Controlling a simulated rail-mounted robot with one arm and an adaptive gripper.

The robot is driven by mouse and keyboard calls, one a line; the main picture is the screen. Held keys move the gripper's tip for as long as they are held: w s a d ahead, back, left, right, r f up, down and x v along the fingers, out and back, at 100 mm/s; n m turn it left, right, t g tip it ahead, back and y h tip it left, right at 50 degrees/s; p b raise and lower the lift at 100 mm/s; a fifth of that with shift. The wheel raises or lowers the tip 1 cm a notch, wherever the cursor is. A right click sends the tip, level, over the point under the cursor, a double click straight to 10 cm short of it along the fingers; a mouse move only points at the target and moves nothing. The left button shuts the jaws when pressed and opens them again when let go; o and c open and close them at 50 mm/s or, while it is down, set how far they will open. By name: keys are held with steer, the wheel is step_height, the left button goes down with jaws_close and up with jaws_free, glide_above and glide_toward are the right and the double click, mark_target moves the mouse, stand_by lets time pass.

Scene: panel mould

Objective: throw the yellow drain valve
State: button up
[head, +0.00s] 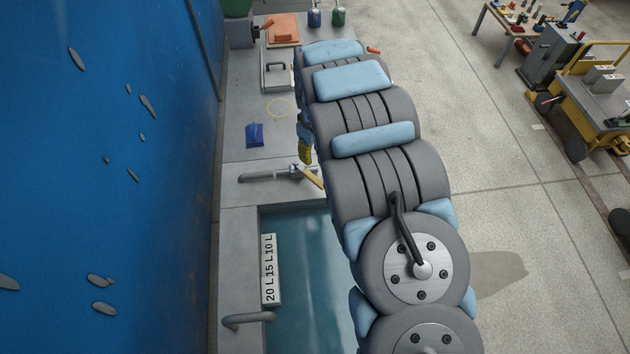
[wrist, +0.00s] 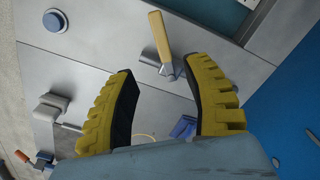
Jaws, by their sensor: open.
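The yellow drain valve handle (head: 314,178) is a pale yellow lever on a grey metal fitting at the far edge of the water tank. In the wrist view the yellow lever (wrist: 160,37) sticks up from its metal stem, just beyond and between my fingertips. My gripper (wrist: 162,67) is open, with yellow ribbed fingers and dark pads, and nothing is between the pads. In the head view a yellow finger (head: 305,151) shows just beyond the lever; my arm hides the rest of the gripper. I cannot tell whether a finger touches the lever.
The tank (head: 305,285) holds water beside a volume scale (head: 269,268). A grey pipe (head: 262,177) lies left of the valve. A blue cloth (head: 254,134) and a yellow cord loop (head: 279,107) lie on the bench. A blue wall (head: 110,200) bounds the left.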

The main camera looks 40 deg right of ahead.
mark_target(315, 179)
step_height(315, 179, down, 13)
steer(key=shift+s+a+r, duration=0.1)
steer(key=shift+a+r, duration=0.05)
steer(key=shift+f, duration=0.3)
stand_by(0.5)
jaws_close()
stand_by(0.3)
